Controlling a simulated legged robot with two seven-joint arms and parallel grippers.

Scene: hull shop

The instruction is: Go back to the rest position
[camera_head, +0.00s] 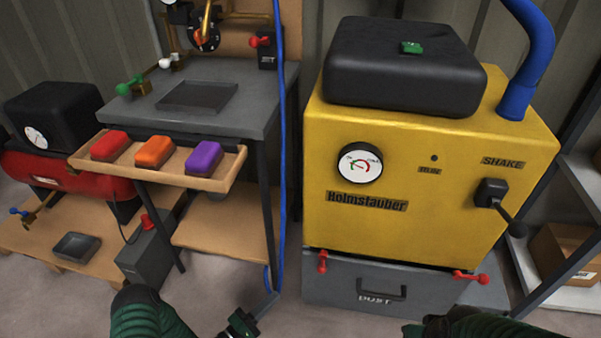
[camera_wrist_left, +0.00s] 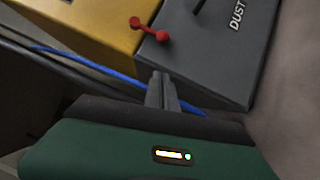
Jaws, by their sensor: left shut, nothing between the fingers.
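My left gripper (camera_head: 267,306) is at the bottom of the head view, low in front of the gap between the workbench and the yellow machine. In the left wrist view its two fingers (camera_wrist_left: 161,90) are together with nothing between them. The fingers point toward the grey dust drawer and a red clamp, apart from both as far as I can tell. Part of my right arm shows at the bottom right of the head view; its fingers are not seen.
A yellow machine (camera_head: 330,215) stands over a grey dust drawer (camera_head: 335,280) with red clamps (camera_head: 322,262). A blue hose (camera_head: 281,150) hangs beside the workbench (camera_head: 245,120). A shelf with red, orange and purple blocks (camera_head: 203,157) juts out at left.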

